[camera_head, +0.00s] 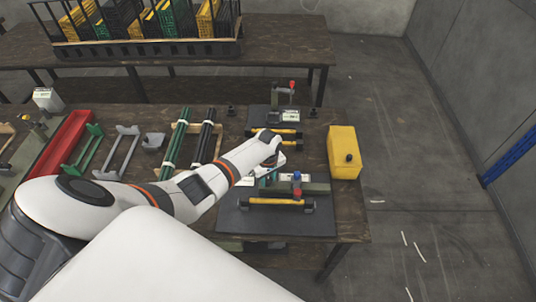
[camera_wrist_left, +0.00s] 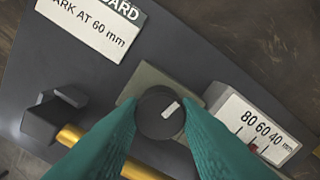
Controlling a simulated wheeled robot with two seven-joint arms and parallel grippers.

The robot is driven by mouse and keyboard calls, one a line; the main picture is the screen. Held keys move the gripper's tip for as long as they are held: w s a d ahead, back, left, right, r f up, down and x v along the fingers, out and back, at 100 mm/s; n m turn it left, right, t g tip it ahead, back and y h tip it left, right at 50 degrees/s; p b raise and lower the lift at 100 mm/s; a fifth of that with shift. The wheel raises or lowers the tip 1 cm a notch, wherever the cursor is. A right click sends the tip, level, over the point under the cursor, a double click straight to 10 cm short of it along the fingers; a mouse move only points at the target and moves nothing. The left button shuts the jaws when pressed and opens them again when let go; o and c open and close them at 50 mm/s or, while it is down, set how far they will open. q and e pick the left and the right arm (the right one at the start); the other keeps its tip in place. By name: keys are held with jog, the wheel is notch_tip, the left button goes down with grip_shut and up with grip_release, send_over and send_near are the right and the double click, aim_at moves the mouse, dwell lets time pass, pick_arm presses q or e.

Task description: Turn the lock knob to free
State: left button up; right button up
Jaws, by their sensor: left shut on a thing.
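The lock knob (camera_wrist_left: 159,112) is a round dark knob with a white pointer line, on a beige base plate (camera_wrist_left: 150,78). In the left wrist view the pointer slants up and to the right. My left gripper (camera_wrist_left: 160,122) has teal fingers, one on each side of the knob, and is shut on it. In the head view my left gripper (camera_head: 270,173) is over the near press station (camera_head: 297,188), and the knob cannot be made out there. My right gripper is not in view.
Beside the knob are a scale block (camera_wrist_left: 262,130) marked 80 60 40 mm, a yellow bar (camera_wrist_left: 70,136) and a label (camera_wrist_left: 95,30) reading "MARK AT 60 mm". A yellow canister (camera_head: 343,150) stands right of the stations. A red tray (camera_head: 64,143) and green and black tubes lie left.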

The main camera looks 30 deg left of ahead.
aim_at(268, 179)
pick_arm(q)
jog(key=shift+r+n+p, duration=0.1)
jog(key=shift+n+p, duration=0.35)
jog(key=shift+n, duration=0.55)
jog(key=shift+w+a, duration=0.1)
jog(key=o, duration=1)
jog(key=shift+r, duration=0.3)
notch_tip(268, 179, up, 11)
jog(key=shift+r, duration=0.15)
